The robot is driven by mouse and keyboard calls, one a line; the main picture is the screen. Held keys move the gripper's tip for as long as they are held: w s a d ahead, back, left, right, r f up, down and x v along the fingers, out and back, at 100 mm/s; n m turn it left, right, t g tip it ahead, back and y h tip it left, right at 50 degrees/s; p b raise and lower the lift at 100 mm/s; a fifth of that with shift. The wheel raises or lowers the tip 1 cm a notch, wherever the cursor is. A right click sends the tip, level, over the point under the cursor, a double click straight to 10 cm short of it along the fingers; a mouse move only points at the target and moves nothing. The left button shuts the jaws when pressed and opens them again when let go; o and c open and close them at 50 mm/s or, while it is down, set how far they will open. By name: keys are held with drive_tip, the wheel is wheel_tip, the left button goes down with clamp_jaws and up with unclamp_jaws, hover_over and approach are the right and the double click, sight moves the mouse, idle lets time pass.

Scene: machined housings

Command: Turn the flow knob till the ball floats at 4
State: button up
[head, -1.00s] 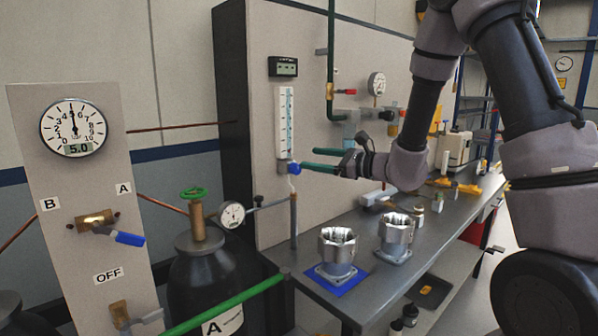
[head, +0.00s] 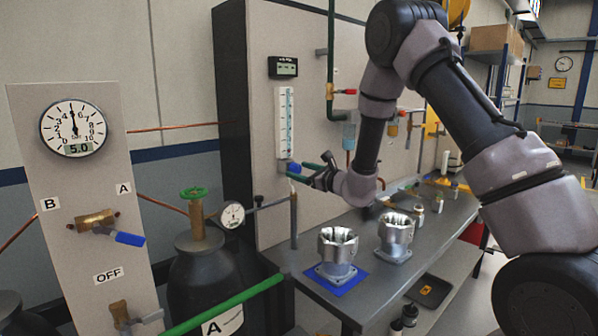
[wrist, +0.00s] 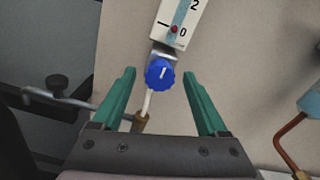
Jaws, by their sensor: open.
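The flow meter (head: 286,122) is a tall white scale on the grey panel, with its blue flow knob (head: 294,168) at the lower end. In the wrist view the round blue knob (wrist: 161,73) has a white pointer line, near upright and slightly tilted. The small red ball (wrist: 175,29) sits low in the tube, beside the 0 mark. My gripper (wrist: 159,74) is open, its green fingers on either side of the knob in the picture, with gaps at both sides. In the head view my gripper (head: 304,170) is close to the knob; contact cannot be told.
A thin pale tube and a brass fitting (wrist: 140,121) lie below the knob, between my fingers. A grey valve rod (wrist: 62,90) is to the left. Two metal housings (head: 338,243) (head: 396,230) stand on the bench below. A copper pipe (wrist: 290,135) is at right.

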drive_tip(key=shift+w+a, duration=0.35)
drive_tip(key=shift+c, duration=0.3)
clamp_jaws()
